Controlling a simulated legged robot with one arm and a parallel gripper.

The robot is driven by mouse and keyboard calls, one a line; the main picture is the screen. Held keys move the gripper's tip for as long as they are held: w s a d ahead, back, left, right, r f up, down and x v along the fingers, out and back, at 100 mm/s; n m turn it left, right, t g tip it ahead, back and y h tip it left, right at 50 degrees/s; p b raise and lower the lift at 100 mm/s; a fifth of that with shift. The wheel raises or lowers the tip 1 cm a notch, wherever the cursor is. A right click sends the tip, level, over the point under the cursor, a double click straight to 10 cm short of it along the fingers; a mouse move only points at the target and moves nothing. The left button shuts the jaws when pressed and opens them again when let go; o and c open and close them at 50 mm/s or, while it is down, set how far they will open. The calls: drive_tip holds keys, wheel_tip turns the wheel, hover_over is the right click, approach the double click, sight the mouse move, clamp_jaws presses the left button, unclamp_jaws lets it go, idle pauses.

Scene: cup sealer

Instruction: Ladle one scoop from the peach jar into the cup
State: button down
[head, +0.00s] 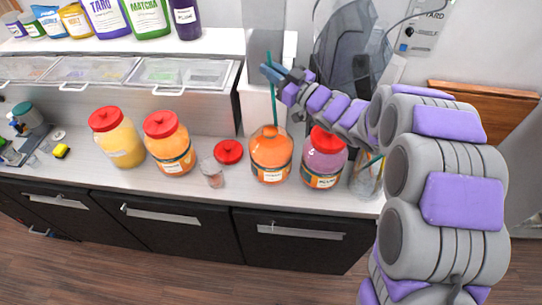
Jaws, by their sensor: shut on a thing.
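An open orange jar (271,160), which I take to be the peach jar, stands on the counter without a lid; its label is too small to read. A teal ladle handle (273,104) rises nearly upright out of its mouth; its bowl is hidden. My gripper (272,74) is shut on the upper part of this handle, well above the jar. A small clear cup (212,174) stands on the counter to the left of the open jar. I cannot tell what is inside it.
A loose red lid (229,152) lies between cup and open jar. Red-lidded jars, yellow (118,140), orange (169,148) and purple (323,162), stand along the counter (90,178). A clear container (366,178) stands right of the purple jar, below my arm.

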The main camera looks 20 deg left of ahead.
sight(271, 57)
drive_tip(key=shift+r+p, duration=1.3)
drive_tip(key=shift+r, duration=0.75)
drive_tip(key=shift+a, duration=0.1)
